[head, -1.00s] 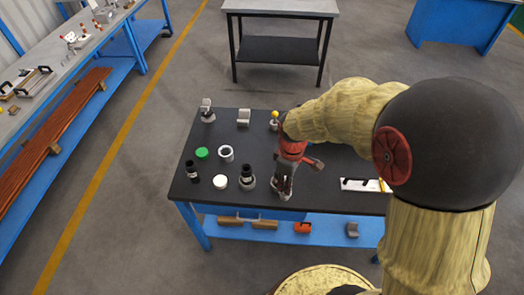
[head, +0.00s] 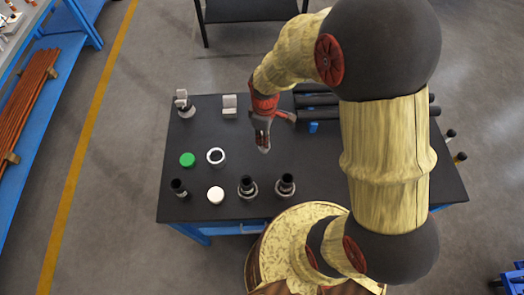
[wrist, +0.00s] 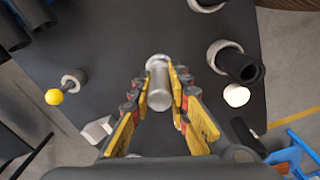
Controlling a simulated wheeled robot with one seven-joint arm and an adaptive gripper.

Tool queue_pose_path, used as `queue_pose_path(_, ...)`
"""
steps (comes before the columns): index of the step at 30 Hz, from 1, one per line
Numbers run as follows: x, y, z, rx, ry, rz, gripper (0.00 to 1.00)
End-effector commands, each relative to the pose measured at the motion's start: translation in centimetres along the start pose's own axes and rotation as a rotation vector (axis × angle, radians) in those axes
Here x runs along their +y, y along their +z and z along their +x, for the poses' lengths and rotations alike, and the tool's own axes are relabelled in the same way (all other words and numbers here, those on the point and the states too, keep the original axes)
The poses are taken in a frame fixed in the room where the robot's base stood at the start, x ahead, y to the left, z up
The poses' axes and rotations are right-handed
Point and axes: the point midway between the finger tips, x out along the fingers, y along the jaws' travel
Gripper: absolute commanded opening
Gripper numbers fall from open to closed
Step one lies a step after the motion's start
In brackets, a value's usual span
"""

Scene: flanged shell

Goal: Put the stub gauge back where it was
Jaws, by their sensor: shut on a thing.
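My gripper (wrist: 160,88) is shut on a short silver cylinder (wrist: 159,85), which I take to be the stub gauge. The cylinder lies between the two yellow-padded fingers. In the head view my gripper (head: 264,142) hangs over the middle of the black table, with the held piece small and partly hidden below the fingers. Two black cylinders in metal rings, one left (head: 247,187) and one right (head: 285,185), stand near the front edge. In the wrist view, one black cylinder in a ring (wrist: 238,64) lies right of the gripper. The gauge's former place cannot be told.
Black tubes (head: 315,100) lie at the back. A yellow knob (wrist: 54,96) stands left in the wrist view.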

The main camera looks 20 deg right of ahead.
Motion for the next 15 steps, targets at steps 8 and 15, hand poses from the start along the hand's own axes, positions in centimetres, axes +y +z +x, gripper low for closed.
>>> queue_pose_path(8, 0.0, 0.0, 4.3, -0.001, -0.001, 0.0, 0.0)
queue_pose_path(15, -0.1, 0.0, 5.9, -0.001, -0.001, 0.0, 0.0)
